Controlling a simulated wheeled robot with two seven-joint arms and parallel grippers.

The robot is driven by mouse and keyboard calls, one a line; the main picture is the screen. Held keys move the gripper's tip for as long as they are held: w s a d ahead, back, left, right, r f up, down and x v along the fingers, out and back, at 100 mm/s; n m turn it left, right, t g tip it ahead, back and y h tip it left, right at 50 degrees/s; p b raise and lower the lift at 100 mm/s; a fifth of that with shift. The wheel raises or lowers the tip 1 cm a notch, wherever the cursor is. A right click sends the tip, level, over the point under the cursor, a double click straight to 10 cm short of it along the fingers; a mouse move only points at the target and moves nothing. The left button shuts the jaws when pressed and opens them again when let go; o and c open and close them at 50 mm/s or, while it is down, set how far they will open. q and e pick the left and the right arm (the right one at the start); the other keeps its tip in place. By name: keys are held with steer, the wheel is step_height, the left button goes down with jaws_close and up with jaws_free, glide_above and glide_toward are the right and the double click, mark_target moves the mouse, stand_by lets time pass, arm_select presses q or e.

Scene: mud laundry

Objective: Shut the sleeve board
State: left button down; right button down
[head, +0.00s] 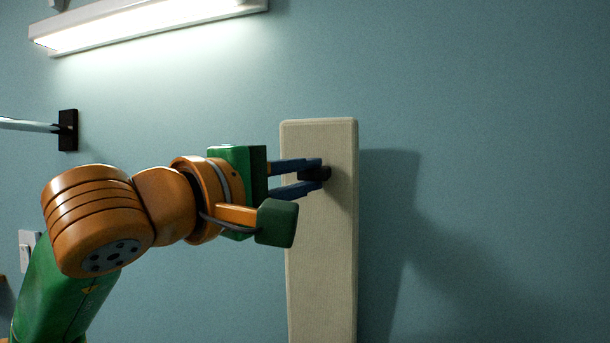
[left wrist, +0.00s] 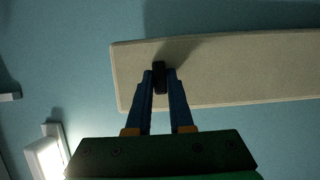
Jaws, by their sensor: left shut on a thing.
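The sleeve board (head: 322,250) is a long, narrow beige padded board standing upright close to the blue wall in the head view. It also shows in the left wrist view (left wrist: 235,75), lying across the picture. A small dark knob (left wrist: 159,72) sits on its face near one end, the upper end in the head view. My left gripper (head: 318,173) comes in from the left and its blue fingers are shut on this knob. The fingers also flank the knob in the left wrist view (left wrist: 160,82). The board's lower end is out of frame. My right gripper is not in view.
A lit lamp (head: 150,22) is fixed on the wall at the upper left. A rod on a black bracket (head: 68,130) sticks out at the left. A light switch (head: 26,252) is partly behind my left arm. The wall right of the board is bare.

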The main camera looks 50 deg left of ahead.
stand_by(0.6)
arm_select(q)
steer(key=w+a+p, duration=0.1)
steer(key=p, duration=0.1)
steer(key=w+r+g+p, duration=0.1)
steer(key=shift+w+a+r+p, duration=0.25)
steer(key=shift+a+p, duration=0.1)
steer(key=shift+a, duration=0.05)
steer(key=shift+w+a+n, duration=0.15)
steer(key=shift+n, duration=0.15)
steer(key=shift+f, duration=0.15)
steer(key=c, duration=1)
jaws_free()
steer(key=shift+o, duration=1)
steer(key=shift+w, duration=0.15)
steer(key=shift+w+a+f, duration=0.1)
steer(key=shift+w+f, duration=0.05)
